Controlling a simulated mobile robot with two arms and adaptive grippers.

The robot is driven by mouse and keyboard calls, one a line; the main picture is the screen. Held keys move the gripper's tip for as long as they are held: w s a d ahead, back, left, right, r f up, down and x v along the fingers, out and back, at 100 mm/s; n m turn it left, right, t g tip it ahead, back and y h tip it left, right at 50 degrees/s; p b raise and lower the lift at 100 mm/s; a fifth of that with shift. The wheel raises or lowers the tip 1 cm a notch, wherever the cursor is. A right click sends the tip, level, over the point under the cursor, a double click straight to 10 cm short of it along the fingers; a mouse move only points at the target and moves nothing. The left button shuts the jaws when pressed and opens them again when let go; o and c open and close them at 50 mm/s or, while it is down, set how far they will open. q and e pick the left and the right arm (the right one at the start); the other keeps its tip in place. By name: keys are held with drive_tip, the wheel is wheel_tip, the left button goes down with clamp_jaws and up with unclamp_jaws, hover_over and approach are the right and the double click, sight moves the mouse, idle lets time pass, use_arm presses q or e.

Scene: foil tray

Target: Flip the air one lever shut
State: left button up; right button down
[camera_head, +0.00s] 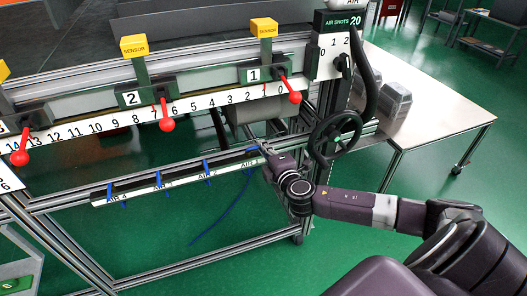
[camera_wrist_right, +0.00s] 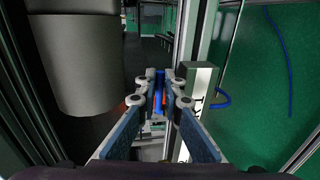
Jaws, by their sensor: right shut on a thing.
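A pale rail (camera_head: 182,176) labelled AIR 1 to AIR 4 runs along the lower front of the frame. The AIR 1 label is at its right end. My right gripper (camera_head: 263,156) is at that end, and its body hides part of the AIR 1 valve. In the right wrist view, the fingers of my right gripper (camera_wrist_right: 160,97) are closed around the small blue air one lever (camera_wrist_right: 159,77), beside the rail's end. The lever's exact angle is hard to tell. My left gripper is not in view.
Other blue levers, such as AIR 2 (camera_head: 207,167), sit farther left on the rail. A blue hose (camera_head: 228,208) hangs below. A black handwheel (camera_head: 335,138) is just right of my gripper. Red-knobbed levers (camera_head: 295,97) hang above. Green floor is open below.

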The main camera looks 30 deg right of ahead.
drive_tip(key=c, duration=2.4)
unclamp_jaws()
drive_tip(key=v, duration=1.2)
drive_tip(key=shift+d, duration=0.1)
